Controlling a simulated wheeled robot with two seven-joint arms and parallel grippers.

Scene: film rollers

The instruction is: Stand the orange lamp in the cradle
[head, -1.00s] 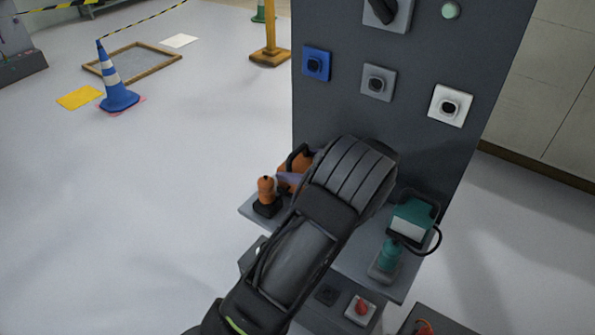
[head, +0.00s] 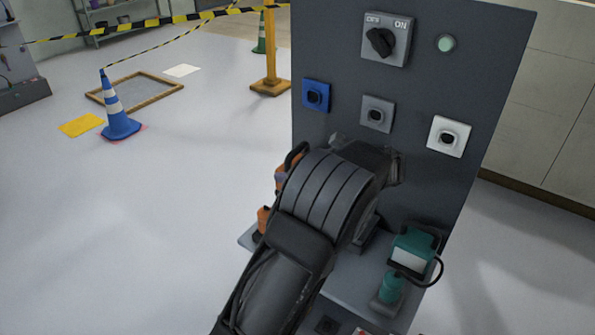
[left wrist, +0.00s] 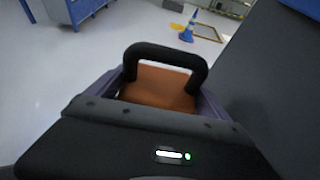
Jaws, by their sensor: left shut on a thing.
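The orange lamp (head: 282,180) shows at the left edge of my arm in the head view, under a black handle; most of it is hidden. In the left wrist view the orange lamp (left wrist: 160,88) fills the space between the purple fingers of my left gripper (left wrist: 158,97), with its black handle rising above. My left gripper is shut on it. A lower orange piece (head: 263,216) sits at the left end of the grey shelf (head: 340,285); I cannot tell whether it is joined to the lamp. I cannot make out the cradle for certain. My right gripper is out of view.
A teal lamp (head: 411,251) with a black handle stands at the shelf's right end. A dark upright panel (head: 410,90) behind carries a rotary switch (head: 384,39) and blue, grey and white sockets. Open floor lies left, with a blue cone (head: 118,120).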

